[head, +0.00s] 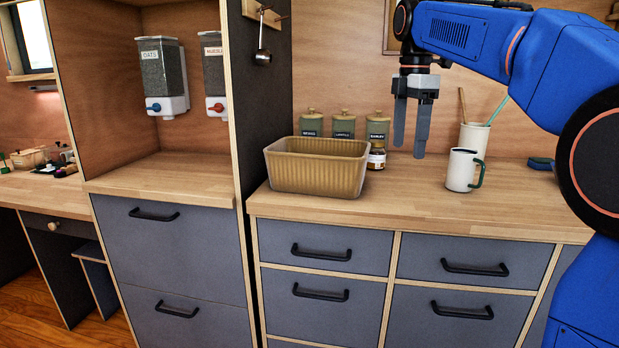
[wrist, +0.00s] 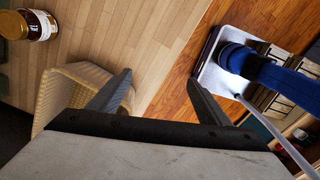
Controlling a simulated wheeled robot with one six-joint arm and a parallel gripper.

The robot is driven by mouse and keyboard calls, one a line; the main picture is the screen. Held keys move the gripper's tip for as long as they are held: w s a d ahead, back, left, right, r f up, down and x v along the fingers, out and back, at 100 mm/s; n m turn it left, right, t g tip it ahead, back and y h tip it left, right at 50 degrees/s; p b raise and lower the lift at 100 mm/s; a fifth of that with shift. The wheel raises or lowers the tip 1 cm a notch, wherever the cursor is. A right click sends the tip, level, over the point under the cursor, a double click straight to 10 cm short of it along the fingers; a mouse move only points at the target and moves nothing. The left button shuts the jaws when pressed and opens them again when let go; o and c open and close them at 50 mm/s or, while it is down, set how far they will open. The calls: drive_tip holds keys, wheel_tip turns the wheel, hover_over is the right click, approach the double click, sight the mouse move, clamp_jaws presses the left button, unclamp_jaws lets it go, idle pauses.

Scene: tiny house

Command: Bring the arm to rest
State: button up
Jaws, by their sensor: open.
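My gripper (head: 411,125) hangs above the wooden counter in the head view, fingers pointing down. It is open, with nothing between its two grey fingers. My blue arm (head: 465,35) reaches in from the right and is raised above the counter. In the wrist view my gripper's fingers (wrist: 155,95) stand apart and empty. The tan ribbed basket (head: 318,172) is on the counter to the left of the gripper. Its edge also shows in the wrist view (wrist: 57,88), partly hidden by a finger.
A white mug (head: 461,170) with a green handle stands right of the gripper. Several labelled canisters (head: 343,127) and a brown jar (head: 376,158) stand behind the basket. A utensil holder (head: 473,139) is at the back. Two dispensers (head: 163,75) hang on the left. The front counter strip is clear.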

drive_tip(key=s+d+f+m+t, duration=0.2)
drive_tip(key=s+f+m, duration=0.8)
drive_tip(key=s+f, duration=0.5)
drive_tip(key=s+d+f+m+t, duration=0.2)
drive_tip(key=s+d+f+m, duration=0.2)
drive_tip(key=s+f+m, duration=0.5)
drive_tip(key=s+f, duration=0.7)
drive_tip(key=s, duration=0.1)
drive_tip(key=shift+f+m+t, duration=0.3)
drive_tip(key=shift+m+t, duration=0.1)
